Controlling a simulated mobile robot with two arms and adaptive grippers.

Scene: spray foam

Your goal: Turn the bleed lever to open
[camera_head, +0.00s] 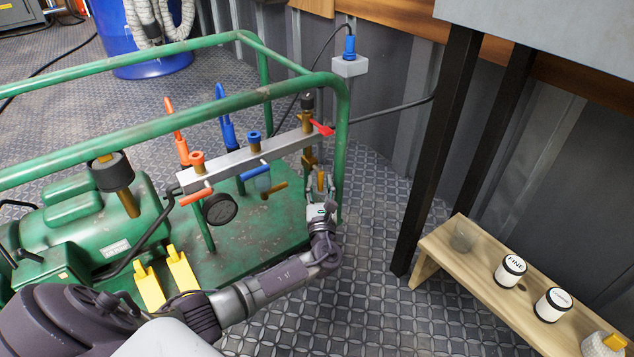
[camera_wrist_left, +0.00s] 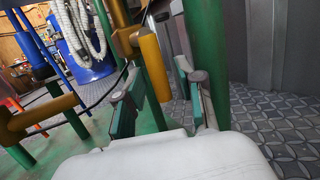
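A grey manifold bar (camera_head: 250,160) on the green frame carries several valves. At its right end are a red lever (camera_head: 322,128) and, below it on a brass fitting, a yellow lever (camera_head: 320,178); no label marks which is the bleed lever. My left gripper (camera_head: 321,192) is at the yellow lever, fingers pointing up. In the left wrist view the yellow lever (camera_wrist_left: 155,66) hangs tilted between the two spread fingers (camera_wrist_left: 160,92), with a visible gap to the right finger. Contact with the left finger cannot be told. My right gripper is not in view.
The green frame's corner post (camera_head: 342,150) stands close to the right of my left gripper; it also shows in the wrist view (camera_wrist_left: 207,55). A wooden bench (camera_head: 450,255) with jars stands at right.

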